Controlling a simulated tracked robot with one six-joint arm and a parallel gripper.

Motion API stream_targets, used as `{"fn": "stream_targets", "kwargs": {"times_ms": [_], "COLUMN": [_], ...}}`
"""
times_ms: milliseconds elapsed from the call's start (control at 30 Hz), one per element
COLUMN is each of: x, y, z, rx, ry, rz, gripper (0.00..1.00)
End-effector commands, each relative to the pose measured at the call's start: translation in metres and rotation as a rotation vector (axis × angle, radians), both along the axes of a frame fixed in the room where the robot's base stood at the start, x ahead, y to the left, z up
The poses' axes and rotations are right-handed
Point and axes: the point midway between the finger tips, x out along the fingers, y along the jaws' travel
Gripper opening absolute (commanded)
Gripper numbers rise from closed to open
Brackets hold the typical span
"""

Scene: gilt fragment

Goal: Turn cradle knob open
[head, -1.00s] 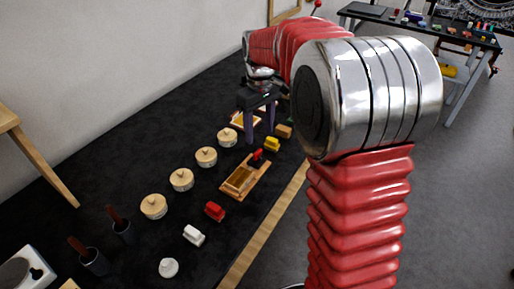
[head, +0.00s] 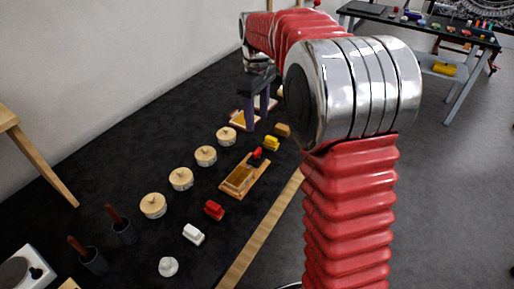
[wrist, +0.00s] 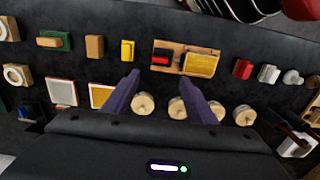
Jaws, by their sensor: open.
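A wooden cradle (head: 231,191) lies flat on the black bench, with a gold-coloured panel (head: 240,178) in it. A small red knob (head: 257,154) on a dark base sits at its far end. The wrist view shows the cradle (wrist: 181,43) at top centre, with the red knob (wrist: 160,60) left of the gold panel (wrist: 200,65). My gripper (head: 258,110) is open and empty above the bench, beyond the cradle in the head view. In the wrist view its purple fingers (wrist: 159,76) stand apart, their tips just below the knob in the picture. No contact with the knob shows.
Several round wooden lidded pots (head: 181,179) stand in a row beside the cradle. A yellow block (head: 271,143), a red block (head: 214,210) and a white block (head: 193,233) lie nearby. Two dark cups with brown handles (head: 121,229) stand at the near left. A wall runs along the left.

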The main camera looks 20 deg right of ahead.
Motion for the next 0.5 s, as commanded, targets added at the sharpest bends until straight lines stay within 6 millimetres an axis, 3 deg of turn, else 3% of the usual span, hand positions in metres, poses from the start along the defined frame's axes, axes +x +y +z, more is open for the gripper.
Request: {"fn": "stream_targets", "kwargs": {"times_ms": [500], "x": [-0.001], "y": [0.000], "z": [-0.070], "rx": [0.000], "ry": [0.004], "rz": [-0.001], "gripper": [0.52]}}
